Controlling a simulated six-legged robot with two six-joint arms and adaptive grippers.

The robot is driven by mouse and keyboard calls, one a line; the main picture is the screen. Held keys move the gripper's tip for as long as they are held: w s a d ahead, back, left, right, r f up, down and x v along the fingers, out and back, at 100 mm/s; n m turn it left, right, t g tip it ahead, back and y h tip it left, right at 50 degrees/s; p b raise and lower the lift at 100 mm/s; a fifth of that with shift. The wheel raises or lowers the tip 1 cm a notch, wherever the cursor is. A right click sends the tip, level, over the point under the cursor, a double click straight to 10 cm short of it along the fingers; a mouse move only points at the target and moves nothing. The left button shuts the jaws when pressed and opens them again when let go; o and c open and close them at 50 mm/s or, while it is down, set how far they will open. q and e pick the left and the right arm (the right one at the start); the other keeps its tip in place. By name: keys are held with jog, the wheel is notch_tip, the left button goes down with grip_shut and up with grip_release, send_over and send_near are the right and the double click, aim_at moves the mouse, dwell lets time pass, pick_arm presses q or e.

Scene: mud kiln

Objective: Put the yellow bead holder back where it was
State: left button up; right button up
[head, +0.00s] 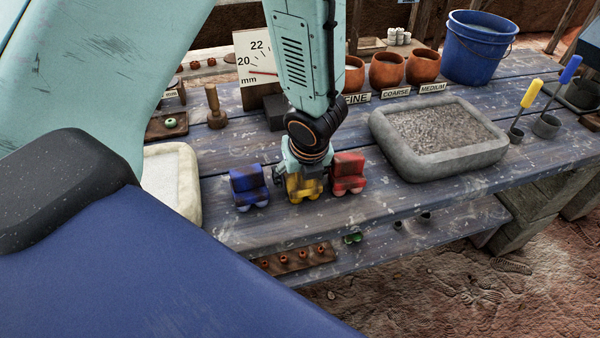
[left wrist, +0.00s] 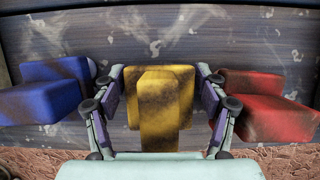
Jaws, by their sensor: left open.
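The yellow bead holder (head: 304,188) stands on the blue table between a blue holder (head: 248,186) and a red holder (head: 348,173). My left gripper (head: 303,172) is right over the yellow holder and hides part of it. In the left wrist view, the open fingers of my left gripper (left wrist: 158,110) stand on both sides of the yellow holder (left wrist: 158,100), with small gaps visible. The blue holder (left wrist: 45,95) is just outside the left finger and the red holder (left wrist: 265,103) just outside the right one. My right gripper is not in view.
A grey stone tray of grit (head: 440,168) stands to the right. A pale slab (head: 172,183) lies to the left. Behind are a dial (head: 255,62), clay pots (head: 388,68) and a blue bucket (head: 478,45). A lower shelf holds a wooden strip with small orange beads (head: 290,262).

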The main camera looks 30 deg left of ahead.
pick_arm(q)
jog(key=p+v, duration=0.7)
jog(key=v, duration=0.3)
jog(key=shift+w, duration=0.15)
jog(key=shift+p+v, duration=0.95)
jog(key=shift+p, duration=0.05)
jog(key=s+f+n, duration=0.1)
jog(key=s, duration=0.1)
jog(key=s+d+f+n+g+h, duration=0.1)
jog(key=s+f, duration=0.1)
jog(key=s+d+f+n, duration=0.1)
jog(key=s+f+n, duration=0.1)
jog(key=shift+d+f+g+h, duration=0.2)
jog(key=shift+g+h, duration=0.2)
jog(key=s+f+n+g+h, duration=0.1)
jog(key=s+f+n, duration=0.5)
jog(key=s+n, duration=0.4)
jog(key=s+f+n+h, duration=0.1)
jog(key=s+f+n, duration=0.6)
jog(key=n, duration=0.5)
notch_tip(320, 180, down, 7)
jog(key=b, duration=0.8)
jog(key=shift+s+a+f, duration=0.15)
jog(key=shift+s+a, duration=0.2)
jog(key=shift+a, duration=0.1)
